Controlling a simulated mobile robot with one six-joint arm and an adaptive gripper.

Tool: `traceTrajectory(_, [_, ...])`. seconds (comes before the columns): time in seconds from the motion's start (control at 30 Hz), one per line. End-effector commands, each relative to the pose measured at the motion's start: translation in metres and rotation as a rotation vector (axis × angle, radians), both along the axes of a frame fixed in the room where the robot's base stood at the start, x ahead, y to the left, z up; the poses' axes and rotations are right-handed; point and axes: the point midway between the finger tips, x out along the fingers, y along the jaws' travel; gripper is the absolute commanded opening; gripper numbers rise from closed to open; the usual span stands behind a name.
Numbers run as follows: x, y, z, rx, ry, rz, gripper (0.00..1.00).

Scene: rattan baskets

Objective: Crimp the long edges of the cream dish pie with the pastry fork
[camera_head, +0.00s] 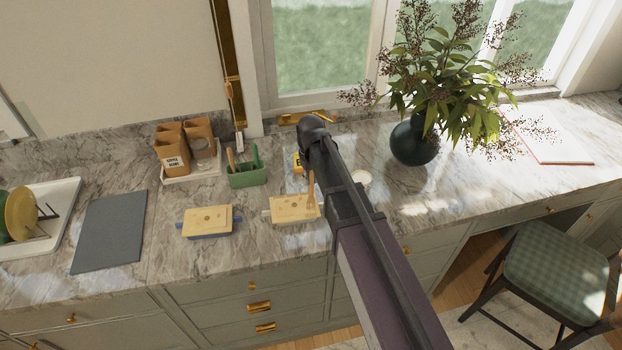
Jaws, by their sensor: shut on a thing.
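The cream dish pie (290,209) sits on the marble counter in the middle of the head view, with pale pastry filling a light dish. Its right end is partly covered by my arm. A second pie (207,221) in a blue dish stands to its left. My gripper (311,168) is above the right part of the cream dish pie, mostly hidden by my own arm. It is shut on the wooden-coloured pastry fork (311,187), which hangs roughly upright over the pie's right end. I cannot tell whether the fork's tip touches the pastry.
A green caddy (248,179) with utensils and brown canisters (174,160) stand behind the pies. A yellow item (298,163) and a small white round thing (361,178) are near my arm. A dark vase (412,143) stands right. A grey board (109,230) lies left.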

Motion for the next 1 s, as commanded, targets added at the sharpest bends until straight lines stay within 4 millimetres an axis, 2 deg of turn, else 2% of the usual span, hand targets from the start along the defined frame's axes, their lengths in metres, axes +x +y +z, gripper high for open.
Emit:
traceTrajectory(0.03, [0.0,0.0,0.006,0.0,0.0,0.0,0.0])
traceTrajectory(0.5, [0.0,0.0,0.031,0.0,0.0,0.0,0.0])
traceTrajectory(1.0, [0.0,0.0,0.033,0.0,0.0,0.0,0.0])
